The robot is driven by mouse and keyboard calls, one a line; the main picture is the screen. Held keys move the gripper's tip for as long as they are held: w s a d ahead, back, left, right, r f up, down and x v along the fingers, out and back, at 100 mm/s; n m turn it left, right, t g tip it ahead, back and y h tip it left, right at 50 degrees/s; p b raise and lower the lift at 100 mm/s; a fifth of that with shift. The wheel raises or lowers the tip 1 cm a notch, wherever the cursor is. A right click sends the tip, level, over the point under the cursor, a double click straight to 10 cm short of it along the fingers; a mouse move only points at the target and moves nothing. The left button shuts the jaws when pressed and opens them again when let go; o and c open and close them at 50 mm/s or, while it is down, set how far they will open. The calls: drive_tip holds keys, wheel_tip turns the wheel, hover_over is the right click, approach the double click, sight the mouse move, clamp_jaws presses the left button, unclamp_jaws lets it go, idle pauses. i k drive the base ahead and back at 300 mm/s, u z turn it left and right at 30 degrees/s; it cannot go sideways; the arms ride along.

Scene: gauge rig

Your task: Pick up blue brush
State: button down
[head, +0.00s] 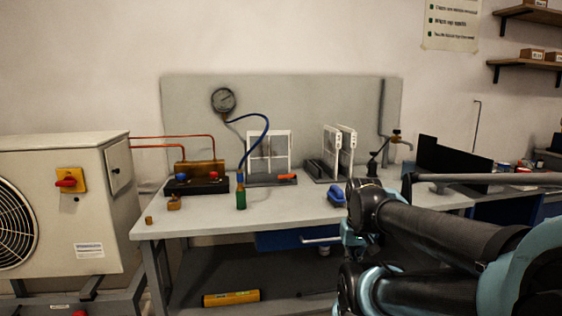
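A blue brush (336,194) lies on the grey workbench (285,209), near its front edge and right of the middle. It is small in the head view, and its bristles are hard to make out. My arm fills the lower right of the view, its dark links close to the brush's right side in the picture. I cannot make out my gripper's fingers anywhere in the view.
An air unit (65,210) is at left. The front bench surface between bottle and brush is mostly clear.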

sight(335, 193)
drive_tip(key=u, duration=1)
drive_tip(key=k, duration=1.1)
drive_tip(key=z, duration=1.15)
drive_tip(key=i, duration=0.5)
